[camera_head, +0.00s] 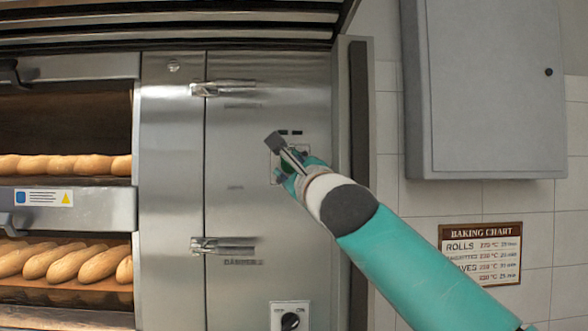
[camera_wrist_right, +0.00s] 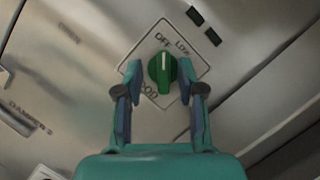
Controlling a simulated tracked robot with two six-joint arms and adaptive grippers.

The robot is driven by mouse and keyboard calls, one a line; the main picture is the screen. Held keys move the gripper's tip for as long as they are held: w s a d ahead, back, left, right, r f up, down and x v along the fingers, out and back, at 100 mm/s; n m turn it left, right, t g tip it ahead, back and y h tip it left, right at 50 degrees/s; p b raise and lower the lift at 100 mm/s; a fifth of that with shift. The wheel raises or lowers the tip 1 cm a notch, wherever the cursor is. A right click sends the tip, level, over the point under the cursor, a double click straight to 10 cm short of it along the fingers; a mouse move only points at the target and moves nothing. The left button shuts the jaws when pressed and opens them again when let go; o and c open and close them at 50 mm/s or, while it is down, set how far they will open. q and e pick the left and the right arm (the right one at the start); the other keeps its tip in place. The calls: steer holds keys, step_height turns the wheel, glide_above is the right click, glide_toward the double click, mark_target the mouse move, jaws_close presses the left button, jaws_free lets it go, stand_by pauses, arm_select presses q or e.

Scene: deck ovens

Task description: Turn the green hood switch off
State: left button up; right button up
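The green hood switch (camera_wrist_right: 162,74) is a round knob with a raised grip and a white mark on a pale square plate (camera_wrist_right: 150,45). In the right wrist view the mark points up, roughly towards the word OFF; LOW is printed to its right. My right gripper (camera_wrist_right: 160,78) is open, with one finger on each side of the knob and narrow gaps visible. In the head view the right gripper (camera_head: 285,165) is at the steel panel and hides most of the switch. My left gripper is in neither view.
The steel panel (camera_head: 230,145) has two handle-like latches (camera_head: 223,88) and a black knob (camera_head: 290,321) lower down. Ovens with bread (camera_head: 70,262) are at left. A grey wall cabinet (camera_head: 490,90) and a baking chart (camera_head: 482,252) are at right.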

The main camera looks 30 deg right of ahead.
steer(key=shift+s, duration=0.1)
steer(key=shift+s, duration=0.15)
steer(key=v, duration=1.1)
steer(key=shift+s+f, duration=0.2)
steer(key=shift+f, duration=0.05)
steer(key=shift+a, duration=0.1)
